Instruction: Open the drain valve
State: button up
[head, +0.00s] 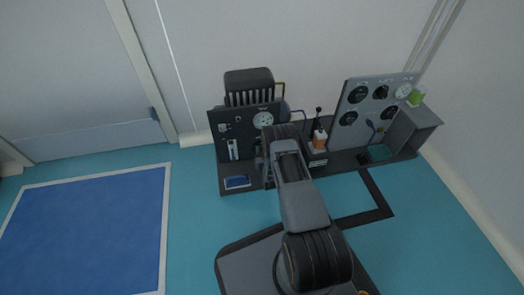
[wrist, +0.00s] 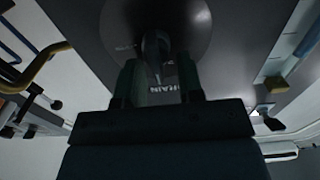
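The drain valve (wrist: 152,44) shows in the wrist view as a dark lever-like handle in front of a round dark disc (wrist: 190,25). Part of the word DRAIN can be read on the panel just below it. My gripper (wrist: 159,70) is at this handle, with one finger on each side of it. The fingers stand apart, and dark gaps seem to show between them and the handle; contact is hard to tell in the shadow. In the head view my arm hides the valve and the gripper's fingers, in front of the left panel (head: 217,148).
An orange-and-white object (head: 319,139) stands right of my arm. A grey panel with several dark dials (head: 350,118) is farther right. In the wrist view a yellow bent pipe (wrist: 45,62) is at left.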

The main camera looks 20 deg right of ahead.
grip_shut()
jog(key=shift+m, duration=0.3)
jog(key=shift+s+d+f+m, duration=0.1)
jog(key=shift+d+f+m, duration=0.25)
jog(key=shift+m, duration=2.5)
jog(key=shift+s+d+f+m, duration=0.1)
jog(key=shift+d+f+m, duration=0.2)
jog(key=shift+m, duration=2.6)
jog(key=shift+d+f+m, duration=0.25)
jog(key=shift+f+m, duration=0.1)
jog(key=shift+m, duration=2.5)
grip_release()
jog(key=shift+s, duration=0.1)
